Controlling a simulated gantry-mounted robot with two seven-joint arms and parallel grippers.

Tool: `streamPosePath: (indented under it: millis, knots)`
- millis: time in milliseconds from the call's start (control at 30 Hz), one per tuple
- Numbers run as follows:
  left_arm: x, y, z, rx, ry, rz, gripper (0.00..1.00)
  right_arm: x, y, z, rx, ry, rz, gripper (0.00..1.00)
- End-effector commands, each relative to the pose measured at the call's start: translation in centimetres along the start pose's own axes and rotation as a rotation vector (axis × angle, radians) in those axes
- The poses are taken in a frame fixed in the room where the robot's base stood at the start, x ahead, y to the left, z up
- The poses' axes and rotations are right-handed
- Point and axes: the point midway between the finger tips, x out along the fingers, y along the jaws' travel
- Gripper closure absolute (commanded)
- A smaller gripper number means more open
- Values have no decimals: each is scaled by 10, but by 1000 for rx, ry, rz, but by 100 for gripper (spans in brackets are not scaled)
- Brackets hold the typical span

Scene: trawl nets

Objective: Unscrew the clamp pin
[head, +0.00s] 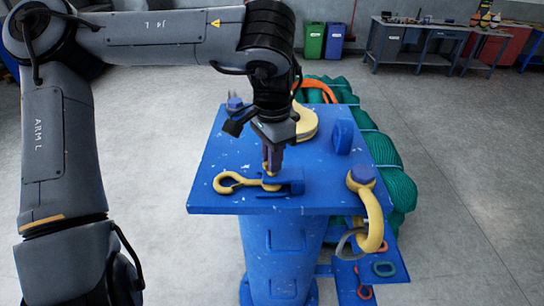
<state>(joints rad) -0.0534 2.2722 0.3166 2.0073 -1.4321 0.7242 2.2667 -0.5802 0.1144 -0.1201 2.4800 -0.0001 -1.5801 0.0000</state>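My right gripper is not in view.
A large yellow hook (374,222) hangs at the plate's right edge. A yellow ring-shaped part (306,122) and a blue upright lug (343,136) stand farther back. Green netting (396,176) lies behind. A lower blue shelf (392,262) holds coloured links. The floor left is clear.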

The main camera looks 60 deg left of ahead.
Motion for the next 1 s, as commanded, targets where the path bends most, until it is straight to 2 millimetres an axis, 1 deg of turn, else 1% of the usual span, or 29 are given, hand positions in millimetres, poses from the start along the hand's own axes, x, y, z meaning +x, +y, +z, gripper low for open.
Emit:
streamPosePath:
  millis: [33, 100, 133, 433, 567, 733, 1000]
  knots:
    - [2, -1, 0, -1, -2, -1, 76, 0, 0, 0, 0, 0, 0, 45]
    - [2, -1, 0, -1, -3, -1, 66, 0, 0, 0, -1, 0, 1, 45]
    - [2, 0, 0, 0, -3, -1, 63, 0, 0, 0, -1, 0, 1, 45]
    - [0, 0, 0, 1, -1, 0, 63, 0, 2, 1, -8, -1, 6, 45]
    - [-6, 0, 0, 1, -1, 0, 63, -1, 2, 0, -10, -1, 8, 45]
    - [-28, 0, 0, 1, 1, -1, 63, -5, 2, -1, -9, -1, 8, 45]
    - [-75, 0, 0, -1, 0, -3, 63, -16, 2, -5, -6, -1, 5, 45]
